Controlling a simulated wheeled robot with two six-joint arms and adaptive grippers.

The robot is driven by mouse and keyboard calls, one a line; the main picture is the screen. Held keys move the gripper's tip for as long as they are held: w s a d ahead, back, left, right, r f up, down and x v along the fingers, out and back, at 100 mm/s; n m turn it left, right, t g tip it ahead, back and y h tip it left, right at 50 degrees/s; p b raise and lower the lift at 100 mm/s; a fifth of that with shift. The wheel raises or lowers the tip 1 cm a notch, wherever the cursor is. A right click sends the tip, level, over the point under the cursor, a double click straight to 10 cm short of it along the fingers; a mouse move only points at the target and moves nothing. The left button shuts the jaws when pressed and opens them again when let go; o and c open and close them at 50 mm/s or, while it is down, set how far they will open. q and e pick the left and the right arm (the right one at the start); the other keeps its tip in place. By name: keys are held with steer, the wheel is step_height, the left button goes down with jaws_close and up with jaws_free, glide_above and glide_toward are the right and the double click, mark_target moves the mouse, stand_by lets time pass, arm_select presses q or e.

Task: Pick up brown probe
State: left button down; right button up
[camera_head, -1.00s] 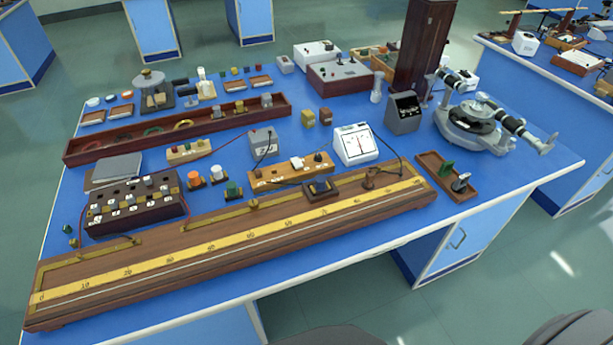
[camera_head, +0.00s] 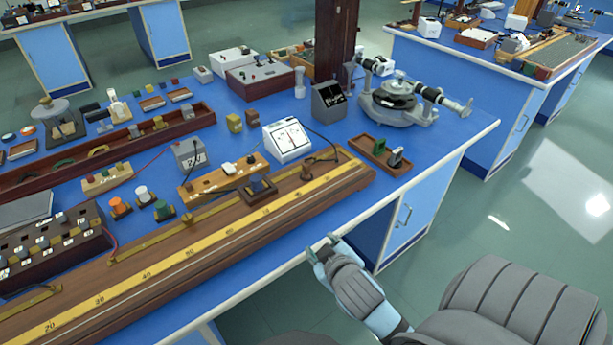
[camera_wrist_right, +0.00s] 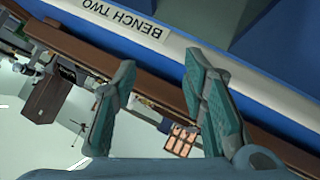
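A small brown probe (camera_head: 306,171) with a dark wire stands on the right part of the long wooden metre bridge (camera_head: 190,255), close to the white meter (camera_head: 288,139). My right gripper (camera_head: 322,245) is in front of the bench edge, below and apart from the probe. In the right wrist view its two fingers (camera_wrist_right: 155,90) are spread with nothing held between them. I cannot make out the probe in that view. My left gripper is not in view.
A dark block slider (camera_head: 258,187) sits on the bridge left of the probe. A wooden tray (camera_head: 368,153) and a spectrometer (camera_head: 398,104) stand to the right. The bench front edge (camera_head: 278,258) lies beside the gripper. The wrist view shows a "BENCH TWO" label (camera_wrist_right: 120,17).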

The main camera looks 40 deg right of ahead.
steer(key=w+r+n+t, duration=0.4)
steer(key=w+r+t, duration=0.15)
steer(key=r, duration=0.45)
steer(key=w+r+n+t, duration=0.3)
steer(key=w+r+t, duration=0.3)
steer(key=r, duration=0.4)
steer(key=w+a+r+n+g+y, duration=0.1)
steer(key=w+a+r+n+y, duration=0.2)
steer(key=a+r+n+y, duration=0.5)
steer(key=w+a+r+n+g+y, duration=0.15)
steer(key=a+n+y, duration=0.25)
steer(key=n+y, duration=0.75)
steer(key=n+g+h+b, duration=0.2)
steer(key=n+g+h, duration=0.5)
steer(key=g+h, duration=0.75)
glide_toward(307, 164)
steer(key=shift+h, duration=0.4)
steer(key=x, duration=0.3)
steer(key=b+x, duration=0.1)
steer(key=x, duration=0.6)
steer(key=shift+w+a+f, duration=0.2)
steer(key=shift+a, duration=0.15)
steer(key=shift+t, duration=0.25)
jaws_close()
